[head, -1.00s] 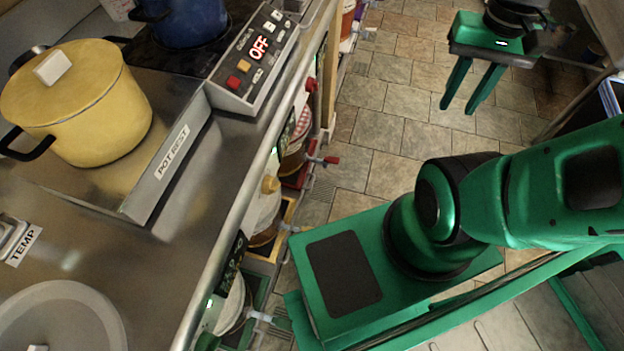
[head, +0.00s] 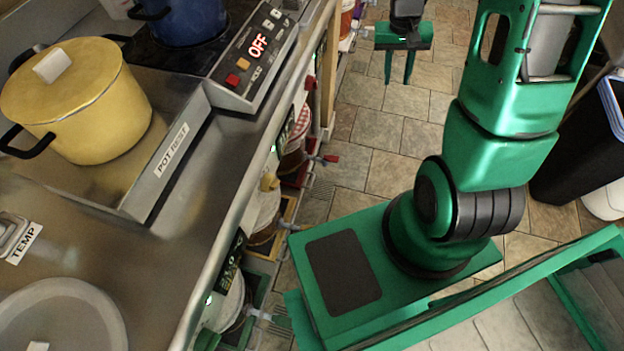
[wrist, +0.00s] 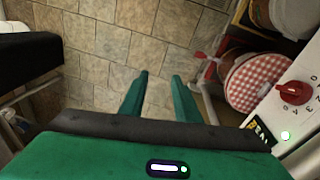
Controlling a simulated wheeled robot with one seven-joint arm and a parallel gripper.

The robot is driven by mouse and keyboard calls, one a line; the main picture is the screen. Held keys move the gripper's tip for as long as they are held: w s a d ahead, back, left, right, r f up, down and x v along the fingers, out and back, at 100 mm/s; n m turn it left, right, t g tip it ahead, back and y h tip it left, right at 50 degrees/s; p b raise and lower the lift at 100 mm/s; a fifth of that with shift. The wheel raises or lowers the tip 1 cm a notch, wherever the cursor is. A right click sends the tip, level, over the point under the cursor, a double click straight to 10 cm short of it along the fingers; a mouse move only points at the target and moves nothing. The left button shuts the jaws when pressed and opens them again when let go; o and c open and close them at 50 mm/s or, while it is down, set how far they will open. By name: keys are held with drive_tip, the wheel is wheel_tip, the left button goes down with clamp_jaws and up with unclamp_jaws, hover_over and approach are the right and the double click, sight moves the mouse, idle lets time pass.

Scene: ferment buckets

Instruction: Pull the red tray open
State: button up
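The red tray (head: 294,181) is low under the counter edge in the head view, mostly hidden by the counter. A bucket with a red-checked lid (head: 300,122) stands there, and a red tap (head: 330,158) sticks out toward the aisle. My gripper (head: 398,72) is over the aisle floor, right of and apart from the buckets. Its two fingers (wrist: 160,80) are spread, with nothing between them.
A yellow-edged tray (head: 270,243) and a green tray (head: 245,325) lie nearer under the same counter. A red knob (wrist: 291,92) on a white panel is at the wrist view's right. A black bin (head: 580,150) stands across the aisle. The tiled floor between is clear.

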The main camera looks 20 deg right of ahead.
drive_tip(key=w+a+f, duration=0.2)
drive_tip(key=w+f, duration=0.4)
drive_tip(key=f, duration=0.4)
drive_tip(key=m+t+y, duration=0.1)
drive_tip(key=y, duration=0.2)
approach(312, 181)
drive_tip(key=f, duration=0.5)
drive_tip(key=a+f, duration=0.1)
drive_tip(key=f, duration=0.1)
drive_tip(key=shift+w+f, duration=0.25)
clamp_jaws()
